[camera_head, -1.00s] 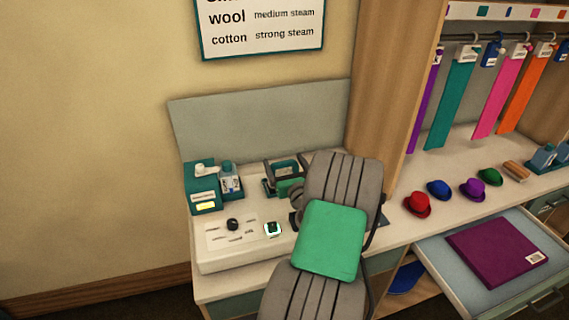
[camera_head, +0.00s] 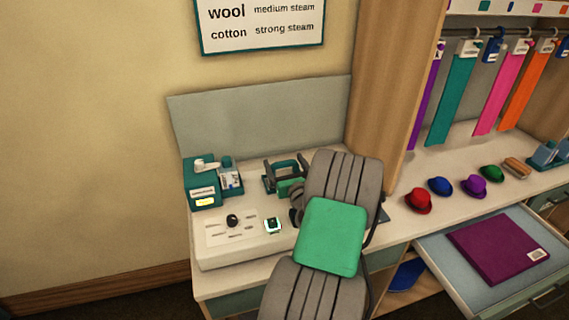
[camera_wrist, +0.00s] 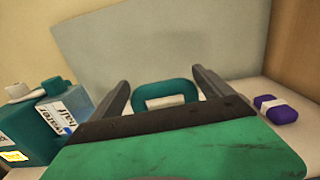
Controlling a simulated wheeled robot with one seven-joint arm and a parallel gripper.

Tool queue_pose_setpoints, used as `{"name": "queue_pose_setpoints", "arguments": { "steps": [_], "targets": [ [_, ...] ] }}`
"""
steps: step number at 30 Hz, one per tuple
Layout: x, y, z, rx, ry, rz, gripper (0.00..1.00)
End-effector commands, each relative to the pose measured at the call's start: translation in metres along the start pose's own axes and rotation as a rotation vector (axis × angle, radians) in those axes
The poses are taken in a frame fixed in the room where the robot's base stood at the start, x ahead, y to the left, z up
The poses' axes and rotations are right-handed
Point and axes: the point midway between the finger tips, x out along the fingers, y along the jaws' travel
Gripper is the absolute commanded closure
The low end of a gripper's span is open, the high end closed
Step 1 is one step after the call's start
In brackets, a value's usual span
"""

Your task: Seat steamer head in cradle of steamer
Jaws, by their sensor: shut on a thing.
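The steamer (camera_head: 203,192) is a teal box with a lit yellow display at the back left of the white counter. A clear tank labelled water (camera_wrist: 72,108) stands against its right side. A pale nozzle-like piece (camera_head: 205,164) lies on its top; I cannot tell if this marks the cradle. My gripper (camera_head: 283,172) is to the right of the steamer, apart from it.
A raised white panel with a black knob (camera_head: 232,221) and a small lit square button (camera_head: 273,226) lies in front. A grey backboard (camera_head: 260,115) stands behind. A purple block (camera_wrist: 278,108) is at right. Several hats and an open drawer (camera_head: 480,280) are further right.

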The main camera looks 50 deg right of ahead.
Motion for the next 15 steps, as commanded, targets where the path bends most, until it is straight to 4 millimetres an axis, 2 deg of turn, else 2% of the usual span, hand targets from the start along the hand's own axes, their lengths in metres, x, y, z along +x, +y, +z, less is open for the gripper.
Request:
{"name": "queue_pose_setpoints", "arguments": {
  "steps": [8,9,12,15],
  "targets": [
    [0.0004,-0.0004,0.0019,-0.001,-0.003,0.000,0.82],
    [0.0004,-0.0004,0.0018,0.000,-0.003,0.000,0.06],
    [0.0003,-0.0003,0.0014,0.000,-0.002,0.000,0.00],
    [0.0002,-0.0002,0.0010,0.000,-0.002,0.000,0.00]
  ]
}}
